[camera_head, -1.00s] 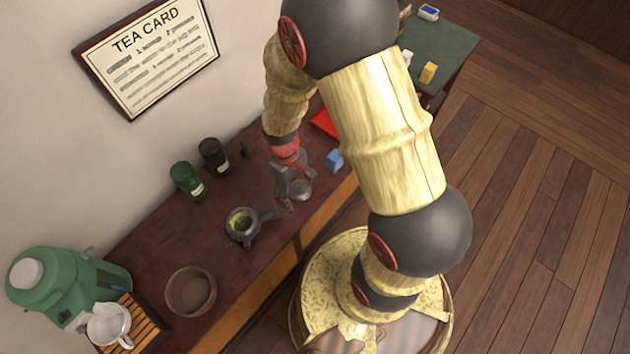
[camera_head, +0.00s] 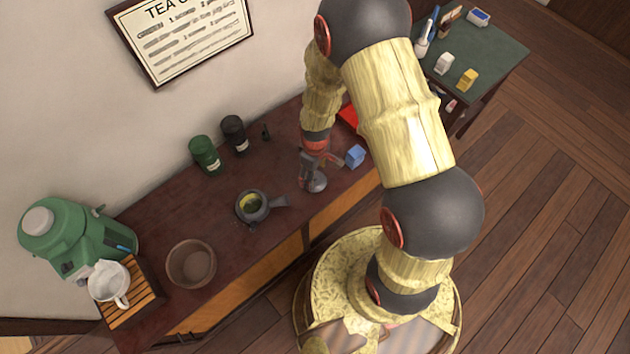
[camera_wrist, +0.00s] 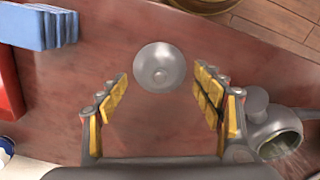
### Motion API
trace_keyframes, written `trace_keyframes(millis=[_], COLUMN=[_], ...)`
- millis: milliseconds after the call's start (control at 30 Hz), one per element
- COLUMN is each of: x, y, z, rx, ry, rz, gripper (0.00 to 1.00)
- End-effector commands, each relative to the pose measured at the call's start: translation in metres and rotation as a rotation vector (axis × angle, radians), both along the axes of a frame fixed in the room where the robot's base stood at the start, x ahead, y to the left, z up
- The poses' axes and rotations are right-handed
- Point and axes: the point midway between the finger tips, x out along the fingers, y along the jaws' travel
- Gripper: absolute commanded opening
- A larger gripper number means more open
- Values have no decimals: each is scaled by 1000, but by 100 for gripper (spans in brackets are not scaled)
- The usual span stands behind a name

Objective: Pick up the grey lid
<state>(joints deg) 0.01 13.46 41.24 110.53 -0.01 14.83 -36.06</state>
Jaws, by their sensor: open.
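The grey lid (camera_wrist: 160,67) is a small round dome with a knob, lying on the dark red wooden counter. In the wrist view it sits just beyond and between the two yellow-padded fingers of my gripper (camera_wrist: 163,95), apart from both. My gripper is open and empty. In the head view my gripper (camera_head: 318,172) is low over the counter, and the lid (camera_head: 317,184) shows beside its fingers, partly hidden. The grey teapot (camera_head: 252,207) stands open to the left, with its side handle pointing towards the gripper.
A blue block (camera_head: 355,156) and a red item (camera_head: 348,117) lie to the right. Green (camera_head: 205,155) and black (camera_head: 234,133) canisters stand along the wall. A brown bowl (camera_head: 191,264) is at the left. Bare counter surrounds the lid.

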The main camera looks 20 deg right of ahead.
Motion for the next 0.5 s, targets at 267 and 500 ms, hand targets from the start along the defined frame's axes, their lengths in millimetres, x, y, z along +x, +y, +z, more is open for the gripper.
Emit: trace_keyframes(millis=[267,500], x=[1,1], y=[0,0], z=[-28,-27], rx=[0,0], ry=[-1,-1], rz=[0,-1], gripper=[67,62])
